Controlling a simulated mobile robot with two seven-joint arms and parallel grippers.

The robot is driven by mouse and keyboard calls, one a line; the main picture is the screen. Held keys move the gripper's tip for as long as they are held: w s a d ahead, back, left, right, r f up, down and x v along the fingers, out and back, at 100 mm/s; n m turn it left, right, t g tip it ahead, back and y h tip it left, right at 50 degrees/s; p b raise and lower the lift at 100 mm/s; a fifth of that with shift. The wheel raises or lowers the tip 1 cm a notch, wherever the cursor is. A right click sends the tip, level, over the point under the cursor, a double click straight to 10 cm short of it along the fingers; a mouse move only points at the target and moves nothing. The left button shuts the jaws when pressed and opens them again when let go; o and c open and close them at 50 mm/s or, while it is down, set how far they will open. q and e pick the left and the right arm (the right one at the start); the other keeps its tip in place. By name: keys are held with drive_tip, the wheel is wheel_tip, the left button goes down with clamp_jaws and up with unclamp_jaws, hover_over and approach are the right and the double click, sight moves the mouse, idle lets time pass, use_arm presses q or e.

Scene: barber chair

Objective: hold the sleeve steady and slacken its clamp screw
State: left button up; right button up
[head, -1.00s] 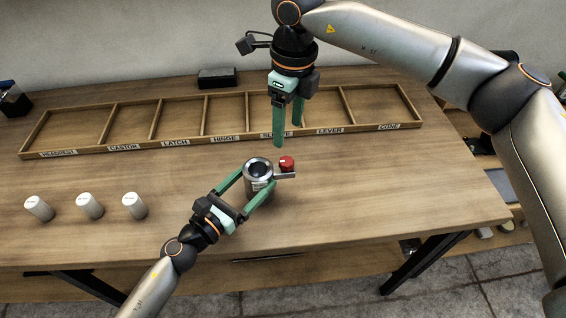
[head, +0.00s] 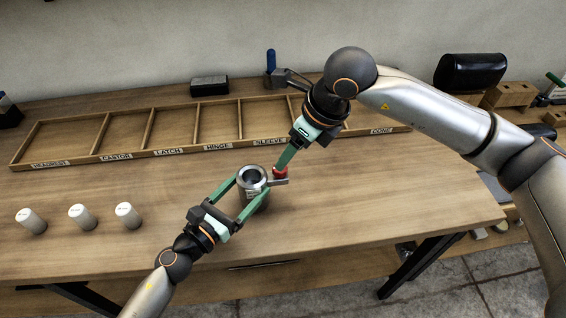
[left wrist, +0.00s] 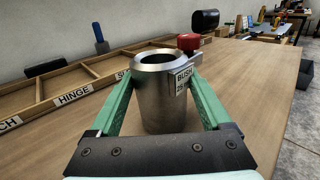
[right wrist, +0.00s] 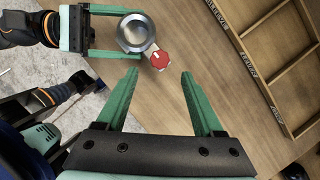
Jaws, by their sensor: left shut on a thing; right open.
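The sleeve (head: 253,180) is a steel cylinder standing upright on the table, with a label beginning "BUSH" in the left wrist view (left wrist: 160,100). My left gripper (head: 238,195) is shut on it, one green finger on each side. The clamp screw has a red knob (head: 281,172) on a lug at the sleeve's side; the knob also shows in the left wrist view (left wrist: 188,42) and right wrist view (right wrist: 159,60). My right gripper (right wrist: 160,75) is open and empty, its fingertips close to the knob but apart from it in the right wrist view.
A wooden tray (head: 125,158) with labelled compartments lies behind the sleeve. Three white cylinders (head: 79,216) stand at the left of the table. A black box (head: 209,86) sits behind the tray. The table front is clear.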

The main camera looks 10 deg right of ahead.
drive_tip(key=x, duration=0.6)
drive_tip(key=shift+f, duration=0.15)
clamp_jaws()
idle(0.4)
